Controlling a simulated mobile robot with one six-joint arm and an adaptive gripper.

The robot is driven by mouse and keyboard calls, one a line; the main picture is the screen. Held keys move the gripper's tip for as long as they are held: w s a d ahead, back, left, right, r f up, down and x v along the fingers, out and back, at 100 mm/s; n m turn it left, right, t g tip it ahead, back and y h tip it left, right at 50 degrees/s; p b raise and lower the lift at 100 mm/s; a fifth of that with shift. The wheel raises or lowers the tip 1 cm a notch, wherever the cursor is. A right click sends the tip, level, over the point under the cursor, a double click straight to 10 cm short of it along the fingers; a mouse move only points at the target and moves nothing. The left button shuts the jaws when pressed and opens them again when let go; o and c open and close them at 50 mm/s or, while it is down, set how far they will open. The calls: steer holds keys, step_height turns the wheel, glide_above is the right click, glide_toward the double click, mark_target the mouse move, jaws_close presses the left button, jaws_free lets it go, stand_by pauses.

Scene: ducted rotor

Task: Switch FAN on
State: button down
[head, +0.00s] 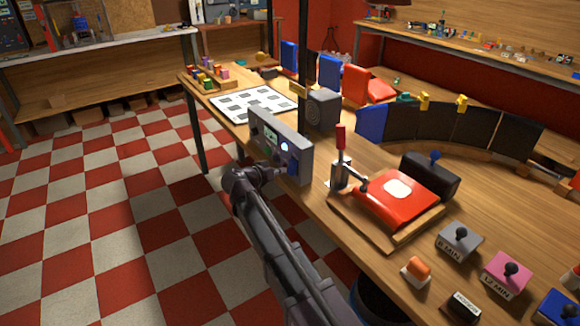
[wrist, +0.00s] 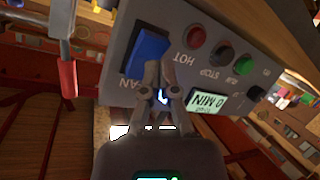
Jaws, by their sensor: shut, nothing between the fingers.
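The control box (head: 265,138) stands at the table's near edge. In the wrist view its grey panel (wrist: 195,72) appears upside down. A blue rocker switch (wrist: 147,48) sits beside a label partly hidden by a finger, with "AN" readable; the switch also shows in the head view (head: 293,169). My gripper (wrist: 161,62) is shut and empty, its fingertips in front of the rocker's edge. I cannot tell whether they touch it, or which way it is tipped. A bright bluish-white light (wrist: 162,97) shows between the fingers. In the head view my gripper (head: 284,170) is close to the panel.
The panel also has a red HOT lamp (wrist: 196,34), a black STOP button (wrist: 222,51), a green button (wrist: 243,65) and a display (wrist: 207,102) reading 0 MIN. A red press with a lever (head: 397,195) stands right of the box. The checkered floor (head: 110,215) at left is clear.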

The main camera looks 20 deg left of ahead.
stand_by(0.3)
steer(key=s+a+f+b, duration=0.2)
steer(key=s+a, duration=0.1)
steer(key=shift+s, duration=0.2)
stand_by(0.4)
steer(key=shift+f, duration=0.1)
